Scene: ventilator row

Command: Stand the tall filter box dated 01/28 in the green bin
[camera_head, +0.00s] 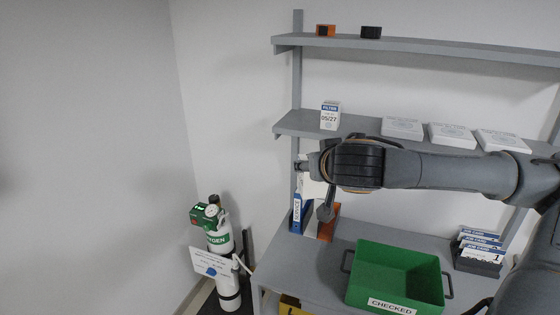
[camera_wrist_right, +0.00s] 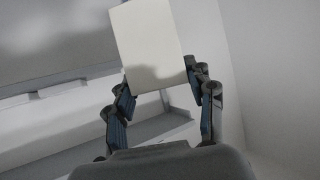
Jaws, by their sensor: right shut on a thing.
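My right gripper (camera_head: 322,190) reaches in from the right in the head view and is in front of the shelf unit, above the bench's left end. It is shut on a plain pale box (camera_wrist_right: 148,45), seen between both fingers in the right wrist view. The face shown there has no print, so I cannot read its date. In the head view the box (camera_head: 311,188) is mostly hidden by the arm. The green bin (camera_head: 373,291), labelled CHECKED, is on the bench, right of and below the gripper, and looks empty. My left gripper is not in view.
A small filter box dated 05/27 (camera_head: 330,117) stands on the middle shelf, with several flat white boxes (camera_head: 402,128) to its right. Blue and orange binders (camera_head: 297,213) stand below the gripper. A job card rack (camera_head: 480,262) is right of the bin. An oxygen cylinder (camera_head: 219,240) stands left.

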